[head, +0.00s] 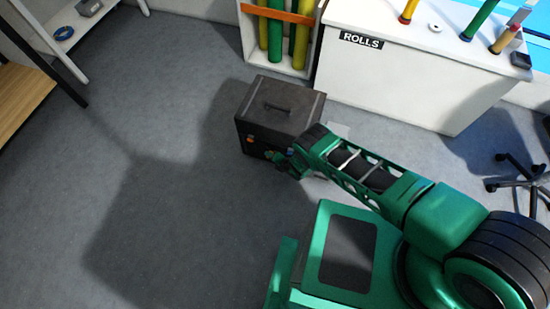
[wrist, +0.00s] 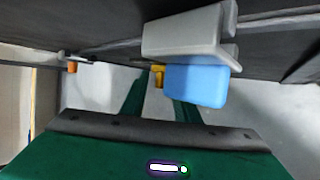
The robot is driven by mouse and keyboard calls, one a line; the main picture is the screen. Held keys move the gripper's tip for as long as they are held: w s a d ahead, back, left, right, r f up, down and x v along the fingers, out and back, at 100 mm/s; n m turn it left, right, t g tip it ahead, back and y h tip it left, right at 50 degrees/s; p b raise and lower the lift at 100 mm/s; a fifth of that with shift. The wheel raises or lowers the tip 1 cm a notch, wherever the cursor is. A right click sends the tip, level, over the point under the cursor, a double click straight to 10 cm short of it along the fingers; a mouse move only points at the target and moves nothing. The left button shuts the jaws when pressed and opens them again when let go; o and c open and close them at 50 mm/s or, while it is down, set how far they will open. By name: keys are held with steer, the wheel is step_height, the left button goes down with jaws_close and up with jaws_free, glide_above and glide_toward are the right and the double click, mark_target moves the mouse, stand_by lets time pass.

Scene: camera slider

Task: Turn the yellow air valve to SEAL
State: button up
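A black hard case (head: 280,100) stands on the floor with its handle on top. My gripper (head: 279,160) is low at its front side. In the wrist view, the case's dark side (wrist: 90,25) fills the top. A small yellow part (wrist: 157,76), perhaps the air valve, shows partly behind a blue block (wrist: 195,84) under a grey latch-like piece (wrist: 185,35). My two green fingers (wrist: 158,92) are apart, with the yellow part near their tips and pale space between them. I cannot tell whether they touch it. Any SEAL marking is not visible.
An orange part (wrist: 71,67) sits farther left on the case. Behind the case are a white counter marked ROLLS (head: 410,75) and a rack of yellow and green rolls (head: 275,40). A wheeled chair base (head: 525,175) is at the right. The grey floor (head: 150,200) at the left is clear.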

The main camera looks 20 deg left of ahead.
jaws_close()
steer(key=shift+s+a+r+n+g+h, duration=0.15)
steer(key=shift+n+h, duration=0.1)
steer(key=shift+h, duration=0.65)
steer(key=shift+a+f+n+g+h, duration=0.1)
steer(key=shift+n+g+h, duration=0.1)
steer(key=shift+h, duration=0.7)
steer(key=shift+s+a+r+n+g+h, duration=0.15)
steer(key=shift+n+h, duration=0.1)
steer(key=shift+h, duration=0.65)
steer(key=shift+f, duration=0.15)
jaws_free()
steer(key=shift+w, duration=0.2)
